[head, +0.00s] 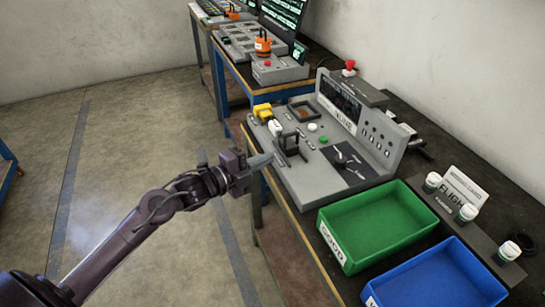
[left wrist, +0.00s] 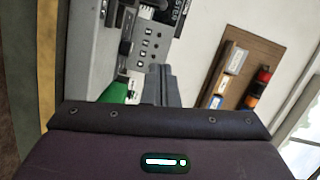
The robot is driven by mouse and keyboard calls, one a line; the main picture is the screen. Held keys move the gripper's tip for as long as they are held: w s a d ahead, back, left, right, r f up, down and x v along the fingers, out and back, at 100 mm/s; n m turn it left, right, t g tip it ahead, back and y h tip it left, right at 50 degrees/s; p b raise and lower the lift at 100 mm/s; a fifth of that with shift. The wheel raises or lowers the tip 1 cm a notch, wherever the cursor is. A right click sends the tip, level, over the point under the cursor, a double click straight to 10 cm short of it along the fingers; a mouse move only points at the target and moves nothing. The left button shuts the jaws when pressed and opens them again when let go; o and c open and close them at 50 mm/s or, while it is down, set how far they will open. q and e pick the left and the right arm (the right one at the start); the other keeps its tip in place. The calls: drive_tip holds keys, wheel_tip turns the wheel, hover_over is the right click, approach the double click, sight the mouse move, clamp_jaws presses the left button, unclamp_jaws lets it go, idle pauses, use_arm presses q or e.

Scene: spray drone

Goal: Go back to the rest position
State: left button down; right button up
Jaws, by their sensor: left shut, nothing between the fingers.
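My left gripper (head: 262,161) is at the left edge of the grey test station (head: 320,185) in the head view, with its fingers shut and nothing between them. In the left wrist view the shut fingers (left wrist: 162,85) show just past the gripper body. The station carries a black bracket, a yellow part (head: 262,111), a white button and a green button. I cannot tell whether the fingers touch the station's edge. My right gripper is in neither view.
A green bin (head: 378,222) and a blue bin (head: 440,280) stand on the bench in front of the station. White cups (head: 467,213) stand on a grey rack at right. More benches with an orange device (head: 263,44) lie behind. The floor (head: 120,130) at left is clear.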

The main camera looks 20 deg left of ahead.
use_arm(q)
drive_tip(key=shift+s, duration=0.1)
idle(0.4)
drive_tip(key=s+a+f+n+g+y, duration=0.1)
drive_tip(key=a+f+n+y, duration=0.25)
drive_tip(key=f, duration=0.65)
drive_tip(key=a+f+n+g+y, duration=0.1)
drive_tip(key=a+f+n+y, duration=0.2)
drive_tip(key=f, duration=0.7)
drive_tip(key=s+a+f+n+g, duration=0.1)
drive_tip(key=s+f+n, duration=0.25)
drive_tip(key=f, duration=0.45)
drive_tip(key=s+a+f+n+g, duration=0.1)
drive_tip(key=s+f+n+g, duration=0.1)
drive_tip(key=s+f, duration=0.35)
drive_tip(key=s+d+f+n+g, duration=0.2)
drive_tip(key=s+d+f+g, duration=0.1)
drive_tip(key=s+f, duration=0.5)
drive_tip(key=s+d+f+n+g+y, duration=0.1)
drive_tip(key=s+d+f+n+g, duration=0.2)
drive_tip(key=s+f, duration=0.6)
drive_tip(key=s+d+f+n+g+y, duration=0.1)
drive_tip(key=s+f, duration=0.8)
drive_tip(key=s, duration=0.9)
drive_tip(key=shift+d+n+g, duration=0.8)
drive_tip(key=shift+d+g, duration=0.2)
drive_tip(key=shift+d, duration=0.15)
drive_tip(key=shift+s+y, duration=0.1)
drive_tip(key=shift+y, duration=0.15)
